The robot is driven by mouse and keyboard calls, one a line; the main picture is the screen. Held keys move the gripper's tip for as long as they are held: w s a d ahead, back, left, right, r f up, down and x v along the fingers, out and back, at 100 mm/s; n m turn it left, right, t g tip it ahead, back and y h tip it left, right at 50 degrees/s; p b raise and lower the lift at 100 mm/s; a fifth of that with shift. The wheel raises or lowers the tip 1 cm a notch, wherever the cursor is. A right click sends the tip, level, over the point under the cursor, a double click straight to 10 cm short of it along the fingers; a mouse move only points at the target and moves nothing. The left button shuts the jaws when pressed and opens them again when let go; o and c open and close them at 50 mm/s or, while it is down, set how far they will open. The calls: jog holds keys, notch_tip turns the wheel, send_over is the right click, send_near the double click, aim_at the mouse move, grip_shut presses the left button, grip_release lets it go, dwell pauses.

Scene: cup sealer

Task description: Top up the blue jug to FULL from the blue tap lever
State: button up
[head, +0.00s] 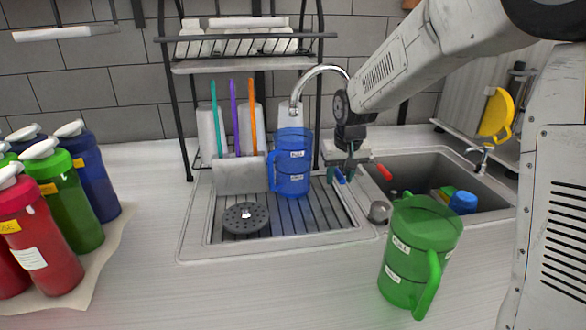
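The blue jug (292,178) stands upright on the ribbed drain tray, below the spout of the curved chrome tap (322,68). It has two white labels, one above the other, and its handle points left. I cannot make out a water level in it. The blue tap lever (340,177) is to the right of the jug, partly hidden by my gripper. My gripper (341,176) points down at the lever, with its fingertips around or just beside it. I cannot tell whether the fingers touch it. The red lever (384,172) is further right.
A green jug (416,258) stands on the front counter, right of the drain tray (190,240). A sink basin (430,165) holds blue and other coloured items. Several coloured bottles (75,200) stand at left. A rack (245,67) rises behind the tray. The front middle counter is clear.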

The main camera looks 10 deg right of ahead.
jog(key=shift+a, duration=0.1)
jog(key=c, duration=0.6)
jog(key=shift+o, duration=0.3)
jog(key=shift+r, duration=0.1)
